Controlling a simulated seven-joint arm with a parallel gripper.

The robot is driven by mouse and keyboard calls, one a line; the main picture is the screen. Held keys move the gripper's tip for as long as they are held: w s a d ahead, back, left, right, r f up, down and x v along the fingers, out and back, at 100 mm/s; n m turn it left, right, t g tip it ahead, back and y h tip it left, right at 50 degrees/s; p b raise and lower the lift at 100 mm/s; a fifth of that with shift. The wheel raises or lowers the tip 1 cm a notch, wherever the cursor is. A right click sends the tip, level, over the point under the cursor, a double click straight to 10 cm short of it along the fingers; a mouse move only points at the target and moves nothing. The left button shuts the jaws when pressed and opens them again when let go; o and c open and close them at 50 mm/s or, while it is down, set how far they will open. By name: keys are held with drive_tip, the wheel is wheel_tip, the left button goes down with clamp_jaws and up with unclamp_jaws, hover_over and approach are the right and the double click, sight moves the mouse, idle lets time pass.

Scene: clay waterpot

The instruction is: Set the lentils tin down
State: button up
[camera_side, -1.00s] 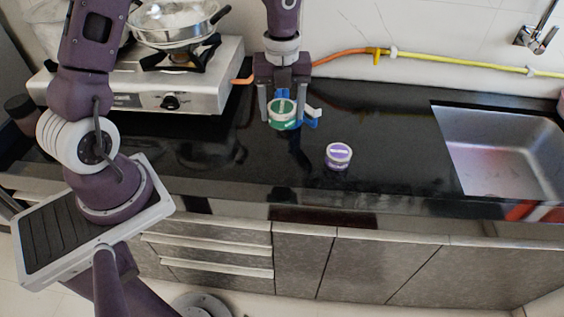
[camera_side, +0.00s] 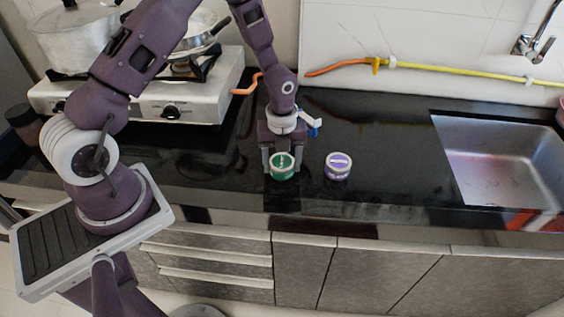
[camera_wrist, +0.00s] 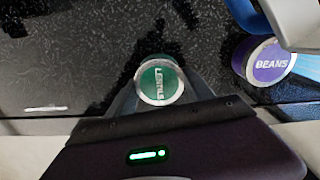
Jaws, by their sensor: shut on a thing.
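The lentils tin (camera_side: 282,162) is small, green and round with a pale rim, and it stands upright between the fingers of my gripper (camera_side: 282,169). My gripper points down and is shut on its sides. The tin is at or very near the dark counter; I cannot tell if its base touches. In the wrist view the green lid (camera_wrist: 160,82) reads as lentils and sits between the fingers. A purple beans tin (camera_side: 337,167) stands on the counter just to the right, apart from it; it also shows in the wrist view (camera_wrist: 268,62).
A blue and white object (camera_side: 309,122), partly hidden, is just behind my gripper. A stove (camera_side: 160,100) with pots stands at the back left. A steel sink (camera_side: 497,160) is at the right. The counter between the beans tin and sink is clear.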

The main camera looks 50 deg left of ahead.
drive_tip(key=shift+f, duration=0.1)
drive_tip(key=o, duration=1.7)
drive_tip(key=shift+c, duration=0.2)
wheel_tip(320, 180, up, 12)
drive_tip(key=f, duration=0.1)
wheel_tip(320, 180, up, 10)
drive_tip(key=n+t+y, duration=0.1)
drive_tip(key=n, duration=0.5)
hover_over(282, 162)
drive_tip(key=s, duration=0.4)
drive_tip(key=s+d+r+n+t, duration=0.2)
drive_tip(key=s+r+n, duration=0.3)
drive_tip(key=s+n, duration=0.4)
drive_tip(key=s+d+r+n+t+h, duration=0.1)
drive_tip(key=s+d+r+n+t, duration=0.1)
drive_tip(key=s+r+n, duration=0.3)
drive_tip(key=s+n, duration=0.4)
drive_tip(key=n, duration=0.1)
drive_tip(key=shift+s+d+r+t, duration=0.2)
drive_tip(key=shift+d+r+t, duration=0.1)
drive_tip(key=shift+r, duration=0.1)
